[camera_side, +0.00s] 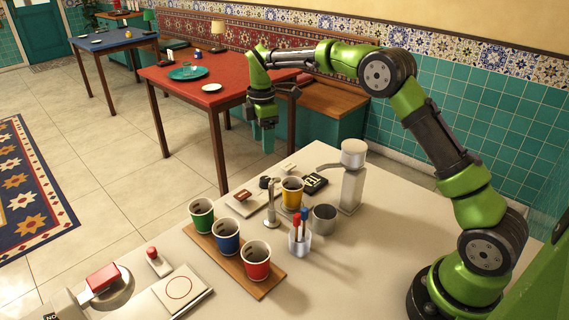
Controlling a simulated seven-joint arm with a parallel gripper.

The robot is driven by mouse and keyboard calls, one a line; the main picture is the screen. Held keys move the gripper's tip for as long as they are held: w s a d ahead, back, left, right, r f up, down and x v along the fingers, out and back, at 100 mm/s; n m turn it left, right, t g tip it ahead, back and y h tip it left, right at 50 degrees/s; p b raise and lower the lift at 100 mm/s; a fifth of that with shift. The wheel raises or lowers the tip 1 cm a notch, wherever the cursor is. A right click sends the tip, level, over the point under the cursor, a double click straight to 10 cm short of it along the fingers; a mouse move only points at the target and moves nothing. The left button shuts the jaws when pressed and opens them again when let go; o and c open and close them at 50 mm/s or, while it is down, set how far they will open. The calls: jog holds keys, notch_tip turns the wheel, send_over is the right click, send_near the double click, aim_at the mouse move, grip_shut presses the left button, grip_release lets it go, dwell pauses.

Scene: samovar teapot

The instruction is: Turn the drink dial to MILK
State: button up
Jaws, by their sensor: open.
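I cannot make out a drink dial or the word MILK for certain. A small pale plate with a brown-red piece (243,196) lies at the far edge of the white counter; its markings are too small to read. At the lower left, a round pale metal part with a red block on top (103,280) stands beside a partly cut-off dark label. My gripper (263,137) is open and empty, pointing down. It appears high, near the counter's far edge, apart from everything on the counter.
Green, blue and red cups stand on a wooden board (208,262). The counter's front right is clear.

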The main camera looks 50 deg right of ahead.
aim_at(265, 179)
notch_tip(265, 179, down, 13)
jog(key=shift+r, duration=0.15)
jog(key=c, duration=1)
jog(key=shift+c, duration=0.2)
